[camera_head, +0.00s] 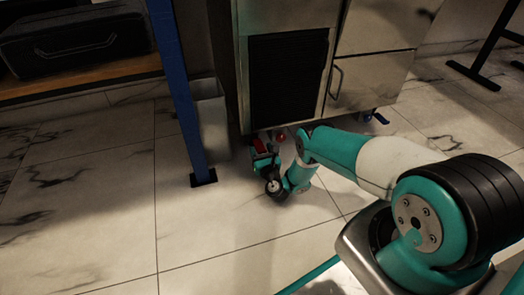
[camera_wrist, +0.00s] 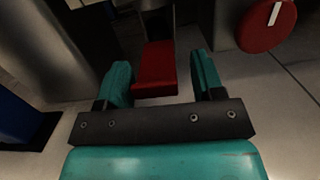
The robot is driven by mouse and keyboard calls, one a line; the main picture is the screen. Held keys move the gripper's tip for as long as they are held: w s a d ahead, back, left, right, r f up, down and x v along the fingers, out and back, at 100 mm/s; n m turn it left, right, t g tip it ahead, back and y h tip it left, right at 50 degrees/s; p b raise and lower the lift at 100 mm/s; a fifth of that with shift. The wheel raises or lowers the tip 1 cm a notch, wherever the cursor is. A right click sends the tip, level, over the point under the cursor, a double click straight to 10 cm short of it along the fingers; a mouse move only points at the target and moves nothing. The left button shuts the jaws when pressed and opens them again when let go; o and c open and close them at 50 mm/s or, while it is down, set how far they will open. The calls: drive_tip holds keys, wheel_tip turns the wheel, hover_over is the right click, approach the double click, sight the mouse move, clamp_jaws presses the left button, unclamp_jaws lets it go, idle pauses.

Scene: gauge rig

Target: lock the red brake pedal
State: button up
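The red brake pedal (camera_wrist: 156,66) shows in the wrist view as a flat red block, in the gap between my two teal fingers. Bare space shows between the pedal and the right finger; the left finger is very close to its left edge, and I cannot tell if they touch. My gripper (camera_wrist: 161,62) is open. In the head view the pedal (camera_head: 260,145) is low under the front of the metal cabinet (camera_head: 225,60), and my gripper (camera_head: 266,160) is right in front of it near the floor, partly hiding it.
A red disc with a white mark (camera_wrist: 266,27) is right of the pedal in the wrist view. A blue post (camera_head: 180,90) stands on the floor left of my gripper. A blue pedal (camera_head: 380,117) is under the cabinet's right side. The tiled floor at left front is clear.

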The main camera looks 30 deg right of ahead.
drive_tip(key=shift+s+a+r+p, duration=0.15)
drive_tip(key=shift+s+p, duration=0.45)
drive_tip(key=shift+p, duration=0.45)
drive_tip(key=p+v, duration=0.7)
drive_tip(key=v, duration=0.2)
drive_tip(key=shift+s, duration=0.25)
drive_tip(key=shift+s+a+f+p, duration=0.15)
drive_tip(key=shift+s+f+p, duration=0.2)
drive_tip(key=shift+s, duration=0.25)
